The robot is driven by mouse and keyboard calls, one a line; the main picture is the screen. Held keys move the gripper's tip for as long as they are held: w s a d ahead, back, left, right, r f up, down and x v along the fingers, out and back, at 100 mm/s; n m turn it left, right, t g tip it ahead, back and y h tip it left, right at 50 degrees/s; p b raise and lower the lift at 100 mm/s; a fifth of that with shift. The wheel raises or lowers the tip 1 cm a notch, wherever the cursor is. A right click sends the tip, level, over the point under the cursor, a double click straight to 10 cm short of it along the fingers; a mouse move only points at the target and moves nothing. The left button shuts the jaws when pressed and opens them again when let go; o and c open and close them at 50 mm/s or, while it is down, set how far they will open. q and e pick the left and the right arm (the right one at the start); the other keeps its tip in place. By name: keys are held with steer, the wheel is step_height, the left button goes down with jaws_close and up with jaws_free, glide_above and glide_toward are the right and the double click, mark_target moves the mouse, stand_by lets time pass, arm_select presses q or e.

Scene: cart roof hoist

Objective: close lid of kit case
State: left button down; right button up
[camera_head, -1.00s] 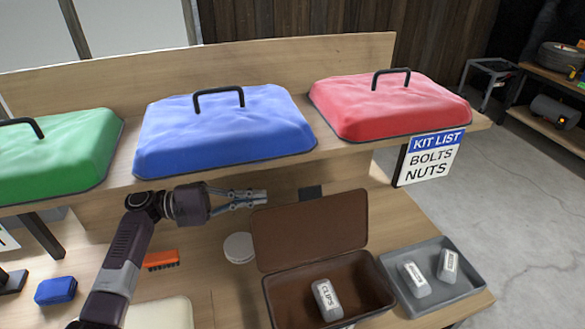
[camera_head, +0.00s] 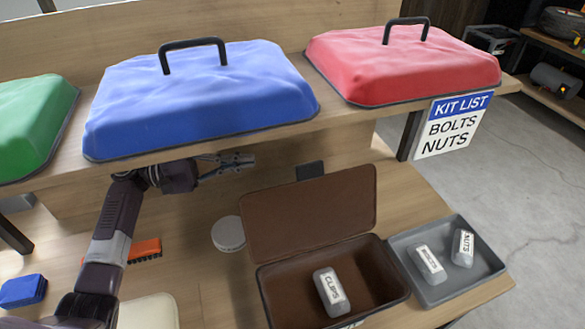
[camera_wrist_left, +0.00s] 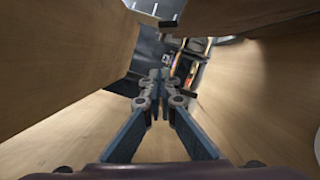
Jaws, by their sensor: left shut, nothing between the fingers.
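The brown kit case (camera_head: 375,283) stands on the lower bench with its lid (camera_head: 310,212) raised, leaning back at the rear. One white packet labelled CLIPS (camera_head: 331,291) lies inside the case. My left gripper (camera_head: 243,160) is under the upper shelf, behind and to the left of the lid, apart from it. Its fingers are shut and empty. My right gripper is not in view.
A grey tray (camera_head: 455,290) with two packets, one labelled NUTS (camera_head: 463,248), sits right of the case. A white disc (camera_head: 228,233) lies left of the lid. The upper shelf (camera_head: 345,117) with blue (camera_head: 200,100) and red (camera_head: 400,65) covers overhangs my left arm. A kit list sign (camera_head: 452,126) hangs from it.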

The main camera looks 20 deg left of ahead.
arm_select(q)
steer(key=d+r+p, duration=0.2)
steer(key=d+p, duration=0.5)
steer(key=d, duration=0.4)
steer(key=shift+w+d, duration=0.2)
steer(key=shift+w, duration=0.05)
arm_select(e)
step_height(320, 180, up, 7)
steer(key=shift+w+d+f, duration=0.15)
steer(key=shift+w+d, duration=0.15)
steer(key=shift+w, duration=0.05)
